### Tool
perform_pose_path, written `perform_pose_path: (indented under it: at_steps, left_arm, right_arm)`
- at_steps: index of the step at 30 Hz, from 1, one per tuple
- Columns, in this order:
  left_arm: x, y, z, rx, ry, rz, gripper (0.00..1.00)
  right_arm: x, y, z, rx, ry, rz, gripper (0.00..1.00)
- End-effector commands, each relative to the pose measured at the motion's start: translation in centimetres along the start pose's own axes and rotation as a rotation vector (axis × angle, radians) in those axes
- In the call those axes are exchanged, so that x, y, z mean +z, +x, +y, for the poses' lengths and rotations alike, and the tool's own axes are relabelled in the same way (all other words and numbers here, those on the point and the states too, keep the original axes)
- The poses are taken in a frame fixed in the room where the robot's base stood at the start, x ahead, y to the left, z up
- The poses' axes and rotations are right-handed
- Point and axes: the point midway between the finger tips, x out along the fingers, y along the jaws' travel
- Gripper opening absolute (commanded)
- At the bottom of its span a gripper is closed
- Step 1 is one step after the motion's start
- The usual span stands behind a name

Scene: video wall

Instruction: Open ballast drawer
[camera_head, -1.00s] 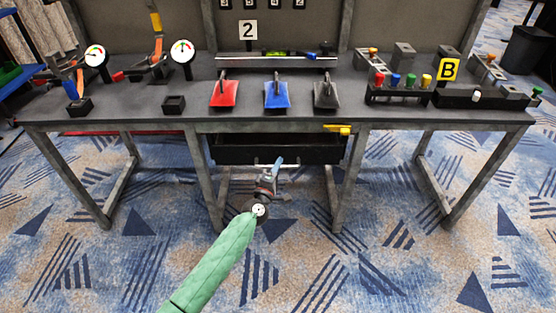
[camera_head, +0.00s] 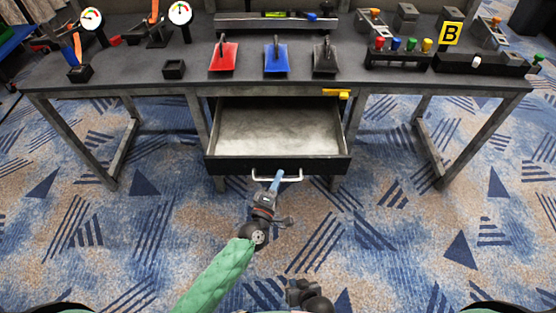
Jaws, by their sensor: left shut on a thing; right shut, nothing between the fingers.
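The ballast drawer (camera_head: 280,132) under the middle of the bench is pulled out, and its pale, empty-looking inside shows. Its front is black, with a light bar handle (camera_head: 292,179) below the front edge. My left gripper (camera_head: 276,181) is shut on the handle, with its blue finger part across the bar. My green-sleeved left arm comes in from below. My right gripper (camera_head: 302,290) is low at the bottom edge of the picture, away from the drawer, shut and empty.
The dark bench (camera_head: 130,75) carries red (camera_head: 223,58), blue (camera_head: 276,60) and grey trowel-like tools, dial gauges at left and coloured pegs at right. A yellow piece (camera_head: 336,93) sits at the bench edge above the drawer's right side. Carpet in front is clear.

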Motion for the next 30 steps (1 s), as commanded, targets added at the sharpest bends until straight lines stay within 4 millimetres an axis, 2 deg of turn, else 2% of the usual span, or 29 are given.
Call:
perform_pose_path:
  at_steps: [3, 7, 20, 21, 24, 30]
  left_arm:
    - [0.7, -1.6, 0.2, -0.002, 0.000, -0.001, 0.00]
    - [1.0, -2.5, 0.4, -0.001, 0.001, -0.001, 0.00]
    - [1.2, -2.9, 0.5, -0.001, 0.001, -0.001, 0.00]
    - [1.2, -2.9, 0.5, -0.001, 0.001, -0.001, 0.14]
    - [1.2, -2.9, 0.5, -0.001, 0.001, -0.001, 0.34]
    - [1.2, -2.8, 0.5, 0.000, 0.001, 0.000, 0.34]
  right_arm:
    - [-0.2, -0.2, 0.0, 0.000, 0.000, -0.001, 0.00]
    - [-0.2, -0.3, 0.0, 0.001, 0.000, -0.002, 0.00]
    - [-0.5, -0.3, 0.0, 0.001, -0.001, 0.000, 0.00]
    - [-0.5, -0.2, 0.0, 0.001, -0.001, 0.001, 0.00]
    - [-0.5, -0.2, 0.0, 0.001, -0.001, 0.001, 0.00]
    - [-0.5, -0.2, 0.0, 0.001, -0.001, 0.002, 0.00]
